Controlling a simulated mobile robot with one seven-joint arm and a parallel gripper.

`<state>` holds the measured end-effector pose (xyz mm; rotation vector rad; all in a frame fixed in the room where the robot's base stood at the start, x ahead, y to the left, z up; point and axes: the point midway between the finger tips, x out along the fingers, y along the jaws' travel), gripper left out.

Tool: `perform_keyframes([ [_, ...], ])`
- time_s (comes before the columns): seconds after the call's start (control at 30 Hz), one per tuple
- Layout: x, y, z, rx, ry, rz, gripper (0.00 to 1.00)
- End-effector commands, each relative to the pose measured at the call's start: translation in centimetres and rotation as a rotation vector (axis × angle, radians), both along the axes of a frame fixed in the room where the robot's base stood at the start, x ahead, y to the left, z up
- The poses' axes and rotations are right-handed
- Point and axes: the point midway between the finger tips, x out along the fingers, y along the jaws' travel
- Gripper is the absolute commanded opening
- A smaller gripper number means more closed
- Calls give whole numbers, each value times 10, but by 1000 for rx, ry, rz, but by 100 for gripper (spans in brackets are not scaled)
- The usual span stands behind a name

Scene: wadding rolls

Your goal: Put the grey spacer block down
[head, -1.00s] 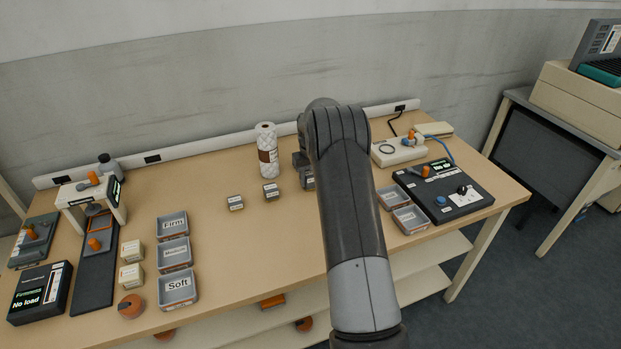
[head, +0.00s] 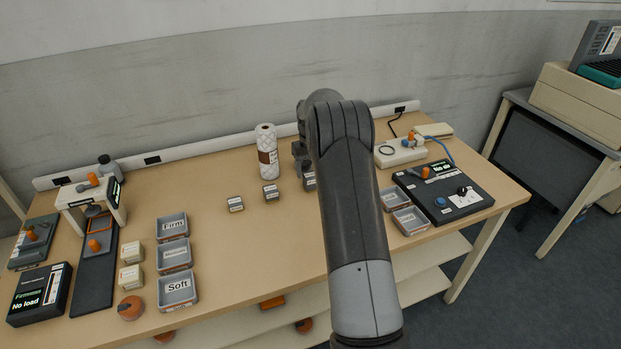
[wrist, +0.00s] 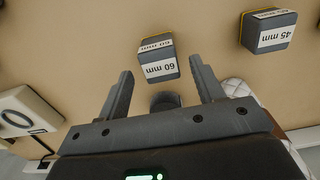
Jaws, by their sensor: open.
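A grey spacer block marked 60 mm (wrist: 158,63) rests on the bench top, just beyond my fingertips in the wrist view. In the head view it appears to be the dark block (head: 309,181) beside my arm, partly hidden by it. My gripper (wrist: 162,66) is open, its two fingers apart, with clear space between them and the block. A dark rounded shape (wrist: 165,100) shows between the fingers; I cannot tell what it is. Another grey block marked 45 mm (wrist: 268,32) sits to the right, and a third block (head: 236,204) stands farther left in the head view.
A quilted white roll (head: 267,151) stands upright close to my gripper. Labelled trays (head: 178,291) and a black press base (head: 92,285) are at left. Two small trays (head: 410,220) and a black control box (head: 447,195) are at right. The bench's front middle is clear.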

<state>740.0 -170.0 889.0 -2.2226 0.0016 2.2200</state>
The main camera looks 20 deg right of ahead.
Motion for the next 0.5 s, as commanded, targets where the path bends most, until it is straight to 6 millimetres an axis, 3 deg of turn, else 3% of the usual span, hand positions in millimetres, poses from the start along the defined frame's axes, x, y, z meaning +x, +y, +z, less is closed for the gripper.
perform_keyframes([
  [0.2, 0, 0, 47, -1, -2, 0, 62],
  [0.5, -2, 2, 80, -1, -4, 0, 62],
])
